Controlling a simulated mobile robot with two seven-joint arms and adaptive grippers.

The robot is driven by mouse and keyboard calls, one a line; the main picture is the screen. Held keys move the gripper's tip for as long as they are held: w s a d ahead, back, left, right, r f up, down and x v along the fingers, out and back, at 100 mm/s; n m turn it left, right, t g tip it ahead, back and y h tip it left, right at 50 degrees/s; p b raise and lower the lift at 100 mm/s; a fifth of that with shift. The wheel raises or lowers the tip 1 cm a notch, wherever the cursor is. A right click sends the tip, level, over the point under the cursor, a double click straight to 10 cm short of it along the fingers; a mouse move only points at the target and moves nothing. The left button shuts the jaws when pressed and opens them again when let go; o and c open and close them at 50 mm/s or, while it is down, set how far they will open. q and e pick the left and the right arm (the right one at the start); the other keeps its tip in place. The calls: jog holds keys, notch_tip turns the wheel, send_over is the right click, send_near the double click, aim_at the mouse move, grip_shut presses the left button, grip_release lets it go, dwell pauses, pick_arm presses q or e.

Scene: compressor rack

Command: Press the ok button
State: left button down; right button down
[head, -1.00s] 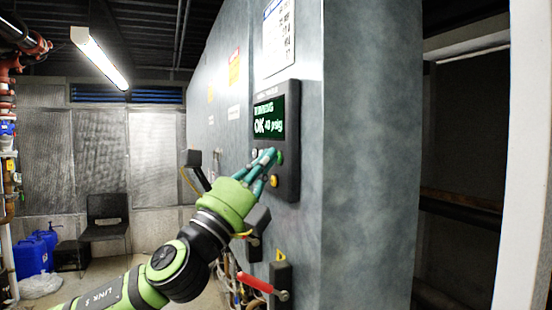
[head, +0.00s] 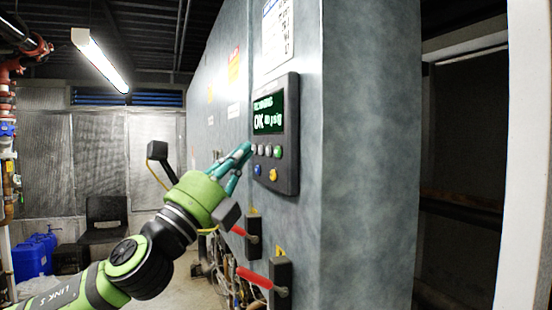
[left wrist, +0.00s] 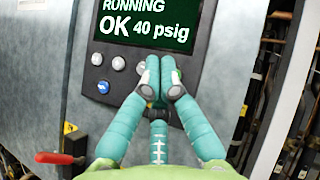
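The dark control panel (head: 292,130) is on the grey cabinet, with a lit screen (head: 268,114) reading RUNNING, OK and 40 psig. Below the screen are grey buttons (head: 261,150), a green button (head: 277,152), a blue button (head: 257,170) and a yellow button (head: 273,174). No button label is readable. My left gripper (head: 246,150) is shut and empty, its fingertips just left of the button row, apparently apart from the panel. My right gripper is out of view.
Red-handled switches (head: 254,278) stick out of the cabinet (head: 360,150) below the panel. A dark box on an arm (head: 157,150) stands out left of the gripper. A chair (head: 106,215) and blue containers (head: 35,255) are at the back left.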

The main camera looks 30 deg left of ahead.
pick_arm(q)
jog(key=shift+s+a+b, duration=0.35)
jog(key=shift+s+a, duration=0.25)
jog(key=shift+s, duration=0.15)
dwell(0.4)
